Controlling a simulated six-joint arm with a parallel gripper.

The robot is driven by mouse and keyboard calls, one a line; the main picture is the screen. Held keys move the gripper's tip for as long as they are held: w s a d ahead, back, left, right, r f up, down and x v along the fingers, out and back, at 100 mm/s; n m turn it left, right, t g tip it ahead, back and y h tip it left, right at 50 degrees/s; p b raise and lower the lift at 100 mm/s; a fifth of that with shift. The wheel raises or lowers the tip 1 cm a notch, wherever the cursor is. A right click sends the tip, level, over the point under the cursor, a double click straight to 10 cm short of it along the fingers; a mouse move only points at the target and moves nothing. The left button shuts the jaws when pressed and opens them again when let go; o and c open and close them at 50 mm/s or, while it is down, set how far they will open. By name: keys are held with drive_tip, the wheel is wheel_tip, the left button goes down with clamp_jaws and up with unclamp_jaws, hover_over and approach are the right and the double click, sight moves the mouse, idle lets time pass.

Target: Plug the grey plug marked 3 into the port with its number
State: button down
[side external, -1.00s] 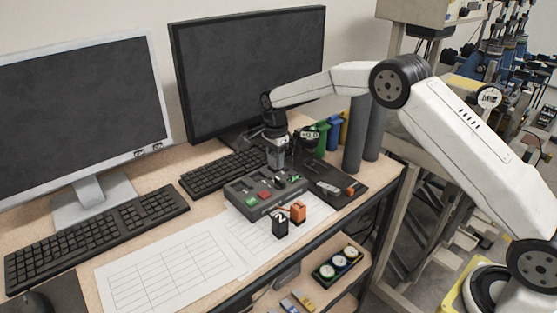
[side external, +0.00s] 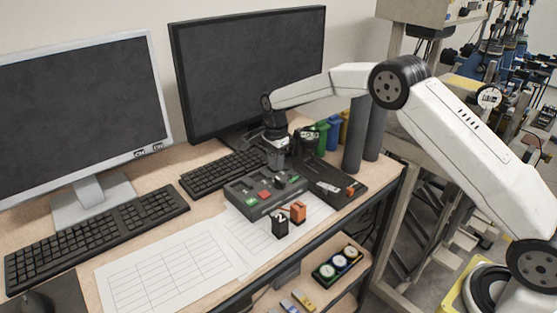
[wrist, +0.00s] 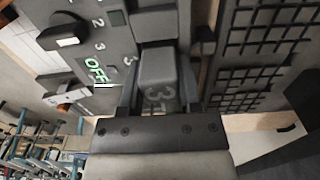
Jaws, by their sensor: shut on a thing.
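The grey plug marked 3 (wrist: 160,82) is between the fingers of my gripper (wrist: 160,70) in the wrist view, with its number facing the camera. My gripper is shut on it. The plug's far end is against or just above the dark grey panel, beside a printed 3; its tip and the port opening are hidden. In the side view my gripper (side external: 277,160) is low over the back edge of the control box (side external: 262,205), and the plug is too small to make out clearly.
A black knob (wrist: 63,31), an OFF display (wrist: 95,71) and a switch (wrist: 68,95) sit left of the plug. A keyboard (side external: 225,172) stands left of the box, a black tray (side external: 345,172) right. A black block marked 2 (side external: 280,224) and an orange block (side external: 298,212) stand in front.

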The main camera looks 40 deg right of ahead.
unclamp_jaws()
idle(0.5)
drive_tip(key=shift+r, duration=0.1)
drive_tip(key=shift+r, duration=3.45)
drive_tip(key=shift+s, duration=0.15)
